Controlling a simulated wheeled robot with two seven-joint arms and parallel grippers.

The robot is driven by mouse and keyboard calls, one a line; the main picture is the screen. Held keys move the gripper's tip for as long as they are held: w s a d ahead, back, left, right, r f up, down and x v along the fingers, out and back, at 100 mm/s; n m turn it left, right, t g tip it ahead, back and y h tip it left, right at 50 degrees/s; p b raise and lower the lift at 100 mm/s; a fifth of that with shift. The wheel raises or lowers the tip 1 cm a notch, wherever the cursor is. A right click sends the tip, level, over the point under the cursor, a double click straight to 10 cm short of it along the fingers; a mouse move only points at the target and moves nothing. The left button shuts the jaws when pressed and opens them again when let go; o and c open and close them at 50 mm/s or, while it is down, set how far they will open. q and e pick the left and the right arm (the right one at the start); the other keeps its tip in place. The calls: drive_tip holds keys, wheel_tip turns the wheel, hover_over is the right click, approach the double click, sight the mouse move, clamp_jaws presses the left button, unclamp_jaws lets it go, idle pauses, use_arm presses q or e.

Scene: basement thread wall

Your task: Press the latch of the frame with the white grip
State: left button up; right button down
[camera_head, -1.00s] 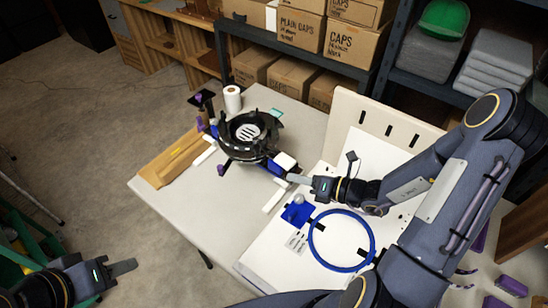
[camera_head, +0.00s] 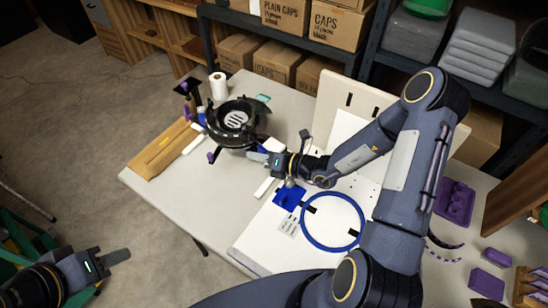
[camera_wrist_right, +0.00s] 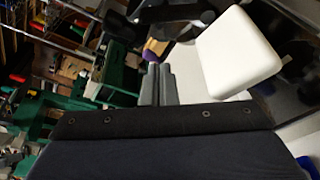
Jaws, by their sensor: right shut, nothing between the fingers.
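The black round frame (camera_head: 236,121) stands on the table with a slotted light disc at its centre. Its white grip (camera_head: 272,145) is on the near right side, partly hidden by my right gripper. My right gripper (camera_head: 252,155) is shut and empty, its tips beside the white grip at the frame's near edge. In the right wrist view the shut fingers (camera_wrist_right: 158,84) point forward, with the white grip (camera_wrist_right: 238,50) just to their right. I cannot tell whether they touch anything. The latch is not clearly visible. My left gripper (camera_head: 118,256) hangs low at the left, away from the table.
A blue ring (camera_head: 333,221) and a blue patch (camera_head: 289,196) lie on the white board at the right. A paper roll (camera_head: 218,86) stands behind the frame. A brown strip (camera_head: 160,150) lies along the left table edge. The front-left tabletop is clear.

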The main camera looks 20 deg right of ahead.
sight(259, 136)
drive_tip(key=shift+w+d+r+p, duration=0.4)
drive_tip(key=shift+w+d+r, duration=0.05)
drive_tip(key=shift+d+r, duration=0.2)
drive_tip(key=shift+w+d+r+p, duration=0.4)
drive_tip(key=shift+w+d+r, duration=0.05)
drive_tip(key=shift+d+r, duration=0.15)
